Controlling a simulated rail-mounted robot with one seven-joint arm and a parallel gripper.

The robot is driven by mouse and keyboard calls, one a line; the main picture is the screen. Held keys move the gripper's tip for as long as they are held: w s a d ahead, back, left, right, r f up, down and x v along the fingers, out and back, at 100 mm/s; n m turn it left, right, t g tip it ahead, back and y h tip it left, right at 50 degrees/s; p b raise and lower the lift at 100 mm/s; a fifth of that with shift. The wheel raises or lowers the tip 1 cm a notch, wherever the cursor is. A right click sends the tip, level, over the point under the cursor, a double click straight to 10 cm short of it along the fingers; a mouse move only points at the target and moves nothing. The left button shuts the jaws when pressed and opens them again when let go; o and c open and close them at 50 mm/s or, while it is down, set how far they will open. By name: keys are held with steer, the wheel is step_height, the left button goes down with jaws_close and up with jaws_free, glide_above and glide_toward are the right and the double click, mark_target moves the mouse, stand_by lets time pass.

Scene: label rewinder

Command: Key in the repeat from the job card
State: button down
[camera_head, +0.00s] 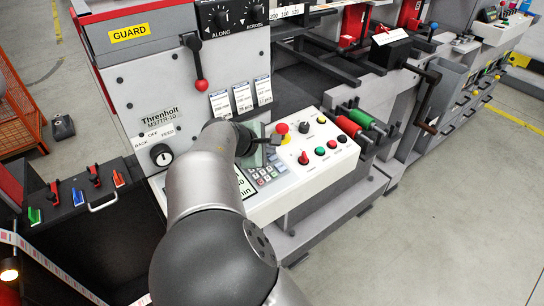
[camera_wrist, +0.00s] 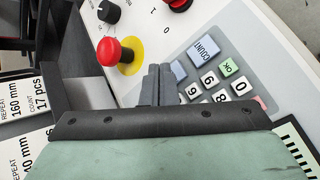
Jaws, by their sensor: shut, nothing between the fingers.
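The keypad (camera_head: 268,174) sits on the white sloped control panel, partly behind my arm. In the wrist view I see the COUNT key (camera_wrist: 204,48), the green OK key (camera_wrist: 227,68), the 0 key (camera_wrist: 240,87) and the 9 key (camera_wrist: 209,79). A blue-grey key (camera_wrist: 178,70) lies right beside my fingertips; its label is not readable. My gripper (camera_wrist: 160,75) is shut and empty over the keypad's edge; contact cannot be told. Cards stand in a row (camera_head: 242,97) behind the panel; one (camera_wrist: 20,98) reads REPEAT 160 mm, COUNT 17 pcs. Another is partly hidden.
A red mushroom button (camera_wrist: 115,52) on a yellow disc stands close to my fingers. A black knob (camera_head: 304,127) and several coloured buttons (camera_head: 320,151) lie to the right. A red-knobbed lever (camera_head: 201,84) hangs above the cards. Open floor (camera_head: 440,220) lies at the right.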

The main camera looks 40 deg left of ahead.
steer(key=shift+f, duration=0.4)
stand_by(0.7)
steer(key=shift+r, duration=0.1)
steer(key=shift+d+r+p, duration=0.1)
steer(key=shift+r+p, duration=0.2)
steer(key=shift+r, duration=0.5)
steer(key=r+p, duration=0.1)
steer(key=r, duration=0.1)
steer(key=r+p, duration=0.1)
steer(key=r, duration=0.1)
steer(key=d+r+p, duration=0.1)
steer(key=r, duration=0.1)
steer(key=shift+s+p, duration=0.15)
steer(key=shift+p, duration=0.15)
stand_by(2.0)
